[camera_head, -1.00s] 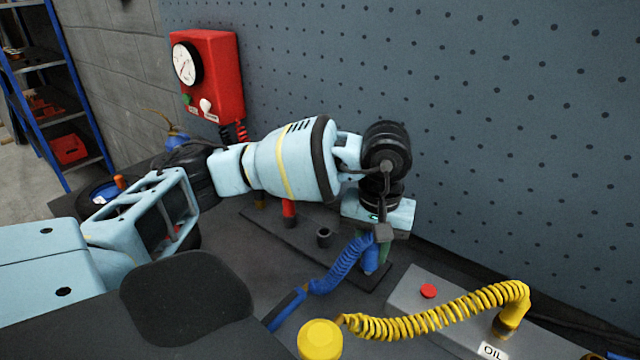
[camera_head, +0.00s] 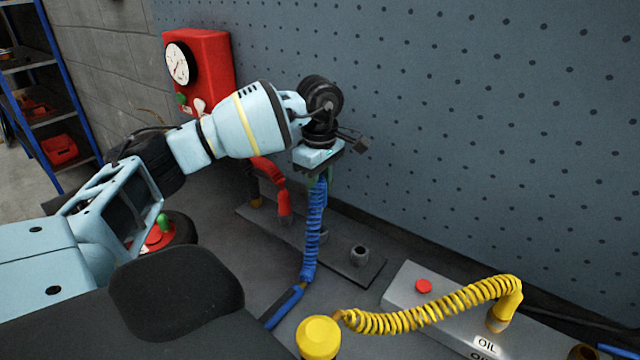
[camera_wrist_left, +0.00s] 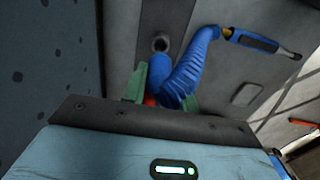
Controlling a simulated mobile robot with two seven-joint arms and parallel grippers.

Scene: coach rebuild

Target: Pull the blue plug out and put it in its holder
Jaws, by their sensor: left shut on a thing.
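My left gripper (camera_head: 318,178) is shut on the blue plug and holds it above the dark strip (camera_head: 348,268) on the bench. The plug is mostly hidden by the gripper in the head view; in the left wrist view the blue plug (camera_wrist_left: 158,72) shows between the green fingers (camera_wrist_left: 163,95). Its blue coiled hose (camera_head: 313,225) hangs down to a blue-handled tool (camera_head: 283,308). An empty socket (camera_head: 360,256) stands at the strip's right part; one socket (camera_wrist_left: 160,43) also shows in the wrist view. My right gripper is not in view.
A red plug (camera_head: 284,203) stands on the strip, left of the blue hose. A grey OIL block (camera_head: 448,318) with a red button and yellow coiled hose (camera_head: 430,314) is at right. A red gauge box (camera_head: 213,70) and pegboard wall (camera_head: 480,130) stand behind.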

